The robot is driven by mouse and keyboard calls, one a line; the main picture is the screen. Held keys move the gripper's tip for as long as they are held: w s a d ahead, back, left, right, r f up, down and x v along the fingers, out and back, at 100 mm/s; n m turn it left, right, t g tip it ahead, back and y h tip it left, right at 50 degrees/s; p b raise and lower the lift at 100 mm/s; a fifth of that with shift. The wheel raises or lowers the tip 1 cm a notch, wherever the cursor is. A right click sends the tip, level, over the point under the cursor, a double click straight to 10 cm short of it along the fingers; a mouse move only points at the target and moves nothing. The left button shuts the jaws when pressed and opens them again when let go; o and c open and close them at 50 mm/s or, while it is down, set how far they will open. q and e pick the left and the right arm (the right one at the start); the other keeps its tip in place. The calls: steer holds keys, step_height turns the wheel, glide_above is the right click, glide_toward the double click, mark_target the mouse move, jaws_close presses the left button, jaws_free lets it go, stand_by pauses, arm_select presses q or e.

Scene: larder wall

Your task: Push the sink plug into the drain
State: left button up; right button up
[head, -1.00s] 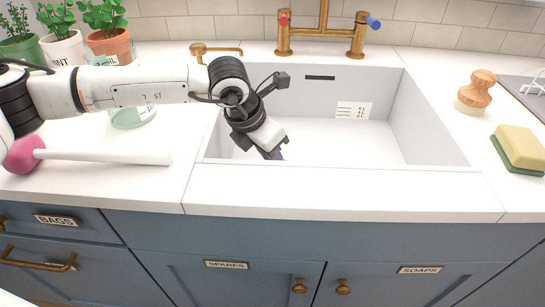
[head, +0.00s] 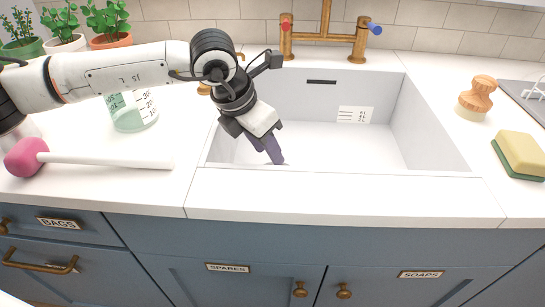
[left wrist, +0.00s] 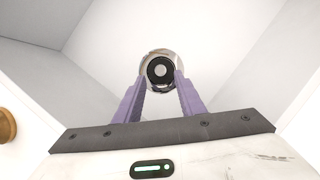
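The sink plug (left wrist: 160,70), a dark round disc with a pale centre, shows in the left wrist view. It lies inside the shiny metal ring of the drain (left wrist: 146,62); I cannot tell how deep it sits. My left gripper (head: 279,162) points down into the sink with its purple fingers. In the left wrist view its fingertips (left wrist: 162,77) are apart, one on each side of the plug, with a gap between them. I cannot tell whether they are touching it. In the head view the sink's front rim and the fingers hide the plug. My right gripper is not in view.
The white sink (head: 430,150) has a front rim close to the fingers. A brass tap (head: 325,37) stands behind.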

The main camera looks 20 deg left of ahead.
arm_select(q)
steer(key=v, duration=0.6)
steer(key=shift+r, duration=0.2)
